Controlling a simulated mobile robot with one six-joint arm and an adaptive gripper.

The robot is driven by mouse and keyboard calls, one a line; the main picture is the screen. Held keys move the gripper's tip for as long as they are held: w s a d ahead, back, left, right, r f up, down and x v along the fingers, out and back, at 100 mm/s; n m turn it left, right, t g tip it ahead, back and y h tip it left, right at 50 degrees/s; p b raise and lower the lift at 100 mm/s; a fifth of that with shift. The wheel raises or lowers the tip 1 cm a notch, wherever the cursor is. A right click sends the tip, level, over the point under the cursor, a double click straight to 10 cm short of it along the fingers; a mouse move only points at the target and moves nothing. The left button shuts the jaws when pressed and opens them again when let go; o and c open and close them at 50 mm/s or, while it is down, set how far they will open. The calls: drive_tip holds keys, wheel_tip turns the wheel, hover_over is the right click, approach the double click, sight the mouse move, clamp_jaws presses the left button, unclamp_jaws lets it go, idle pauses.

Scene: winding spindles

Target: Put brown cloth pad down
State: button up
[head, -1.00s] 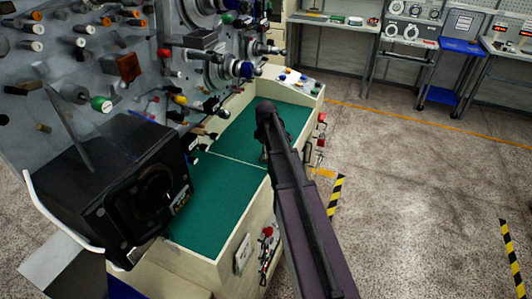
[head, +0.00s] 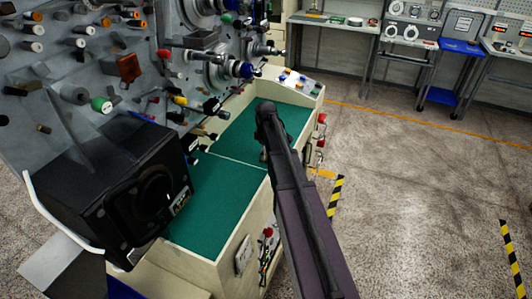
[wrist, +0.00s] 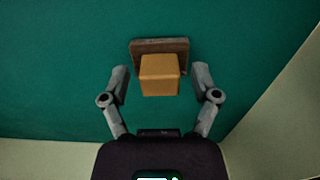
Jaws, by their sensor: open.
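The brown cloth pad (wrist: 160,46) is in the wrist view, a brown slab with a lighter tan block (wrist: 159,76) on its near side. It appears to rest on the green work surface (wrist: 60,60). My gripper (wrist: 160,82) is open, with one finger on each side of the tan block and a gap on both sides. In the head view, my arm reaches over the green surface (head: 215,205) from the right and hides the pad.
A black boxy device (head: 120,200) stands at the left of the green surface. A panel with several spools and spindles (head: 125,68) rises behind it. A control box with buttons (head: 295,80) sits at the far end. Much of the green surface is bare.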

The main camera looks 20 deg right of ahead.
wheel_tip(320, 180, up, 2)
drive_tip(key=shift+r+p, duration=0.15)
drive_tip(key=shift+p, duration=0.8)
drive_tip(key=r+p, duration=0.3)
drive_tip(key=shift+w+d+r, duration=0.15)
drive_tip(key=shift+d+r, duration=0.05)
drive_tip(key=shift+d, duration=0.2)
wheel_tip(320, 180, up, 8)
drive_tip(key=p, duration=0.8)
drive_tip(key=shift+f, duration=0.1)
drive_tip(key=s+a+m, duration=0.3)
drive_tip(key=s+a, duration=0.2)
drive_tip(key=s, duration=0.2)
drive_tip(key=s+a+m, duration=0.3)
drive_tip(key=s+a, duration=0.2)
drive_tip(key=s, duration=0.2)
drive_tip(key=s+a+m, duration=0.3)
drive_tip(key=s+a, duration=0.3)
drive_tip(key=s, duration=0.2)
drive_tip(key=shift+a+m, duration=0.1)
drive_tip(key=shift+m, duration=0.2)
